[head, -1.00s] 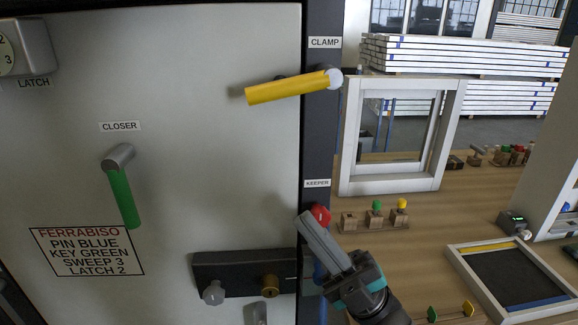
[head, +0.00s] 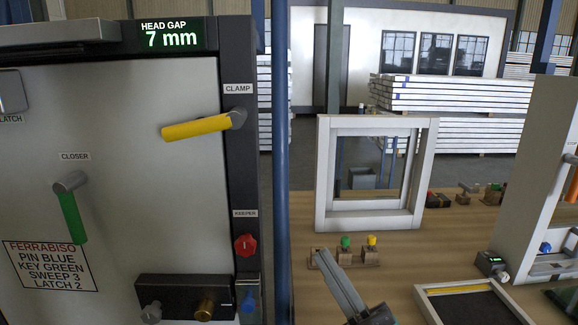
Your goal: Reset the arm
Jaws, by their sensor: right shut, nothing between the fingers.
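My right gripper (head: 322,255) reaches up from the bottom edge over the wooden table. Its grey fingers are shut and empty, and they partly cover a small wooden block. It is to the right of the door panel and apart from the red keeper knob (head: 246,245). My left gripper is not in view.
The grey door panel (head: 130,120) at left carries a yellow clamp handle (head: 196,128), a green closer handle (head: 70,217) and a black lock plate (head: 180,291). A display (head: 170,35) reads 7 mm. A white window frame (head: 326,170) stands behind my gripper; a black-topped tray (head: 440,307) lies right.

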